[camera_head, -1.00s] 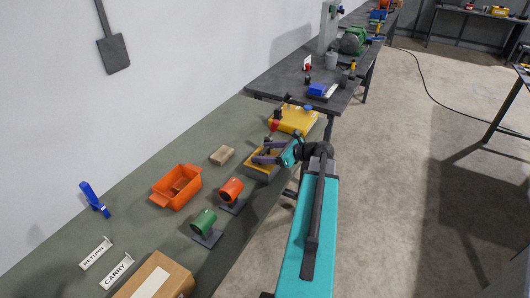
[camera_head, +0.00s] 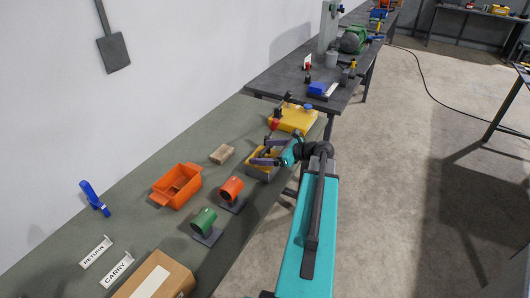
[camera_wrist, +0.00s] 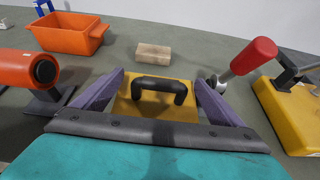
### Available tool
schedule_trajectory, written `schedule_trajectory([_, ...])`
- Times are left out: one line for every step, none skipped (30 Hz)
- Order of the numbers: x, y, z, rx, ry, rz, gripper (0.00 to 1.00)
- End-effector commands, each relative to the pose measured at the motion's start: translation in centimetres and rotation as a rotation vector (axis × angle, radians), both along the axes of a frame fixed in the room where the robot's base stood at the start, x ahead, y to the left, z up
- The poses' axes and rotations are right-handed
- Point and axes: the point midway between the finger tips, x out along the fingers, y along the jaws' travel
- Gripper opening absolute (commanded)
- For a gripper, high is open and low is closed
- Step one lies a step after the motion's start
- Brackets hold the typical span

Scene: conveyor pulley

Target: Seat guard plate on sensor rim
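The guard plate is a yellow plate with a black handle (camera_wrist: 160,86), lying between and below my fingers in the wrist view. In the head view the yellow plate (camera_head: 254,155) lies at a grey box-shaped base (camera_head: 261,174), likely the sensor housing, on the green bench. My fingers and wrist hide much of it, so I cannot tell whether it lies flush on the rim. My gripper (camera_wrist: 160,78) has its two purple fingers spread wide, one on each side of the handle, with gaps to it. It also shows in the head view (camera_head: 268,150).
A yellow fixture (camera_head: 293,119) with a red-handled clamp (camera_wrist: 254,56) stands close to the right in the wrist view. A wooden block (camera_head: 222,154), an orange bin (camera_head: 176,186), an orange cylinder (camera_head: 231,190) and a green cylinder (camera_head: 204,221) stand on the bench.

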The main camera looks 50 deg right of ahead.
Motion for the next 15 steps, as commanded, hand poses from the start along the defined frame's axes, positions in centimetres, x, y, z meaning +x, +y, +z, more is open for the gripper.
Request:
schedule_trajectory([0.0,0.0,0.0,0.000,0.000,0.000,0.91])
schedule_trajectory([0.0,0.0,-0.1,0.000,0.002,0.000,0.91])
schedule_trajectory([0.0,0.0,-0.1,0.000,0.002,0.000,0.91])
schedule_trajectory([0.0,0.0,-0.1,0.000,0.002,0.000,0.91])
schedule_trajectory([-0.1,0.0,-0.1,0.000,0.002,0.000,0.91])
schedule_trajectory([-0.2,0.0,0.0,0.000,0.002,0.000,0.91])
schedule_trajectory([-0.2,-0.1,0.0,0.000,0.001,0.000,0.91])
schedule_trajectory([-0.3,-0.1,0.0,0.000,0.001,0.000,0.91])
schedule_trajectory([-0.5,-0.1,0.1,0.000,0.001,0.000,0.91])
schedule_trajectory([-0.7,-0.2,0.2,0.000,0.001,0.000,0.91])
schedule_trajectory([-0.9,-0.2,0.3,0.000,0.001,0.000,0.91])
schedule_trajectory([-1.2,-0.3,0.4,-0.001,0.001,-0.001,0.91])
schedule_trajectory([-1.5,-0.4,0.5,-0.001,0.001,-0.002,0.91])
schedule_trajectory([-1.8,-0.5,0.6,-0.001,0.001,-0.003,0.91])
schedule_trajectory([-2.2,-0.6,0.8,-0.001,0.001,-0.003,0.91])
